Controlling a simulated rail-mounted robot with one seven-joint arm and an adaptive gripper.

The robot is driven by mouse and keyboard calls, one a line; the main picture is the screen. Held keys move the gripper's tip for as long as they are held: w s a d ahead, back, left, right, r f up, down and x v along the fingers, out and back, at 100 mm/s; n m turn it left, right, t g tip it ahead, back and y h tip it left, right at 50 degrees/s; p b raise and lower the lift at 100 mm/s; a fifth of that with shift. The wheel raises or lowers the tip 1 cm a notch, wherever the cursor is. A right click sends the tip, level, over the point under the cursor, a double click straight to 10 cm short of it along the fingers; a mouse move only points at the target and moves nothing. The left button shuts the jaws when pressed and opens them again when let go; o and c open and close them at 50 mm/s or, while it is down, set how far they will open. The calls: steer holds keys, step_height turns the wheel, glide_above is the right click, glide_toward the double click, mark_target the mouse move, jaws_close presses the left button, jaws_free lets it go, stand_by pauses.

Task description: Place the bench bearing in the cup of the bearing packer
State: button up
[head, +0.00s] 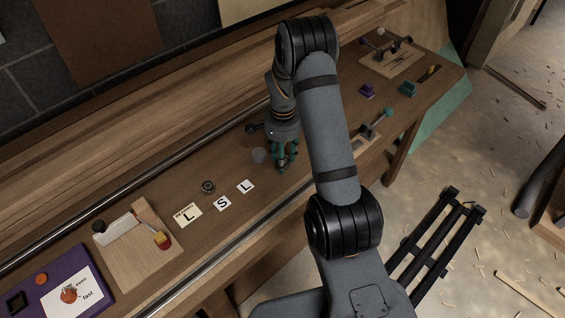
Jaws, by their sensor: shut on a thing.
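My gripper (284,162) is low over the middle of the bench, pointing down, with its teal-green fingers shut on a small dark thing. The fingers hide most of that thing, so I cannot tell what it is. A small dark ring (208,187), like a bearing or a small cup, sits on the bench to the left of my gripper, behind the letter cards. I cannot tell which piece is the packer's cup.
Letter cards (222,204) lie left of the gripper. A wooden board (135,262) with a scraper and a purple mat (35,300) are farther left. A metal rail (130,205) runs along the back. Small tools and a tray (392,62) are at the right end.

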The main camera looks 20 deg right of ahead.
steer(key=c, duration=0.6)
jaws_close()
